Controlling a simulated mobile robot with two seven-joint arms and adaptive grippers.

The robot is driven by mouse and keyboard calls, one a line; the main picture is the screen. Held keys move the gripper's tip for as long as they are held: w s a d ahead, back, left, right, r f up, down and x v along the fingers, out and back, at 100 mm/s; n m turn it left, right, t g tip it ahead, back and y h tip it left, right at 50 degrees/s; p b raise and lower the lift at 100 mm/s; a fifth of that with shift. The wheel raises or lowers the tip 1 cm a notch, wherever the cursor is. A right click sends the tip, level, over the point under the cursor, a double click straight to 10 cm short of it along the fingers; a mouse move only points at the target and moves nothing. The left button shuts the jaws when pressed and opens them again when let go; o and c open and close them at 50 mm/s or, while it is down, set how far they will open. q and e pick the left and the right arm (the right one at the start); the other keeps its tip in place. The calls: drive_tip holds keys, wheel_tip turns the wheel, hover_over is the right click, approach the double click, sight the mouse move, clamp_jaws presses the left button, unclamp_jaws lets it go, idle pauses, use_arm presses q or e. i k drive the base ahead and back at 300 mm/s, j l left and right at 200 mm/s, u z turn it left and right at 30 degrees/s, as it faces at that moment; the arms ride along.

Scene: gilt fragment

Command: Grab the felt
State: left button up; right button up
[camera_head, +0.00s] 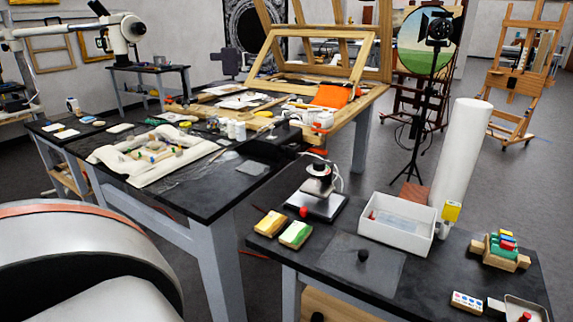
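No piece can be told for certain as the felt. A small flat grey piece (252,168) lies near the front right of the long black table (200,202). A dark grey sheet (345,252) lies flat on the nearer black table (290,255), with a small dark round knob (363,255) on it. An orange cloth (333,95) lies on the wooden table behind. Neither of my grippers is in view. A large rounded white and black part, probably mine, fills the lower left corner.
The near table also holds a white open box (397,223), a small scale-like device (318,190), yellow and green blocks (283,228) and a rack of coloured items (501,249). A tall white roll (462,150) stands behind it. A gap separates the two black tables.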

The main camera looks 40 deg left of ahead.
sight(255, 170)
drive_tip(key=u, duration=1.65)
drive_tip(key=i+j, duration=0.1)
drive_tip(key=j, duration=0.2)
drive_tip(key=i+j, duration=0.15)
drive_tip(key=j, duration=0.2)
drive_tip(key=i+j, duration=0.1)
drive_tip(key=j, duration=0.2)
drive_tip(key=i+j, duration=0.15)
drive_tip(key=j, duration=0.2)
drive_tip(key=j+z, duration=0.1)
drive_tip(key=z, duration=0.3)
drive_tip(key=j+z, duration=0.1)
drive_tip(key=z, duration=0.35)
drive_tip(key=j+z, duration=0.1)
drive_tip(key=z, duration=0.3)
drive_tip(key=j+z, duration=0.1)
drive_tip(key=z, duration=0.3)
